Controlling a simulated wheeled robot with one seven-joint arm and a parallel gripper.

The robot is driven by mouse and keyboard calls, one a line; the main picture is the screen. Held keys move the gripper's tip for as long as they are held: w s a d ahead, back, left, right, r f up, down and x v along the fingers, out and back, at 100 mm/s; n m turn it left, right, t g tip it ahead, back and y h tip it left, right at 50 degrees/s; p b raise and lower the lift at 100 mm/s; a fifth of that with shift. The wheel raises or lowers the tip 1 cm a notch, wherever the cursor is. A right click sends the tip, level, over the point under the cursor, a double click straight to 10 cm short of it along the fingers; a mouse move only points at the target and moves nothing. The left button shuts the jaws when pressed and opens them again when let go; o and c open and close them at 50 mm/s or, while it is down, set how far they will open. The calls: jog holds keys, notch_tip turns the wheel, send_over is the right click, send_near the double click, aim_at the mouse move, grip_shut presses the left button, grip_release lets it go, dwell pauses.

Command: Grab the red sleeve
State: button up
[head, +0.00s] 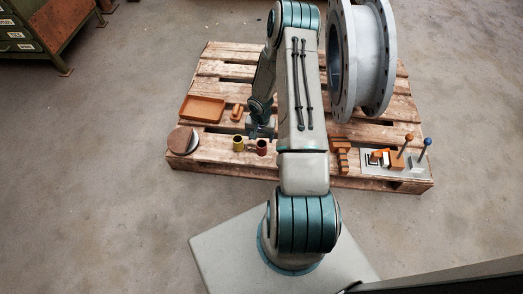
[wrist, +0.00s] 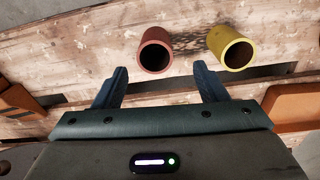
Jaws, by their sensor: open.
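The red sleeve (head: 262,147) is a short hollow tube standing on the wooden pallet (head: 225,153), just right of a yellow sleeve (head: 238,144) in the head view. In the wrist view the red sleeve (wrist: 155,51) is ahead of my gripper (wrist: 160,80), in line with the gap between the two fingers. The yellow sleeve (wrist: 231,47) is ahead of the right finger there. My gripper is open and empty, and it does not touch the red sleeve. In the head view my gripper (head: 259,131) is partly hidden beside my arm.
An orange tray (head: 203,109) and a round disc (head: 183,141) lie on the pallet's left side. A large grey flanged pipe (head: 362,60) stands at the back right. A plate with colored-knob levers (head: 396,160) sits at the right front. Gaps run between the pallet boards.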

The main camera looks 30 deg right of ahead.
aim_at(262, 144)
jog(key=f+b, duration=0.1)
jog(key=f, duration=0.1)
jog(key=f+b, duration=0.1)
jog(key=f, duration=0.2)
jog(key=f+b, duration=0.1)
jog(key=f, duration=0.1)
jog(key=shift+s+f, duration=0.25)
jog(key=shift+s, duration=0.15)
jog(key=c, duration=1.2)
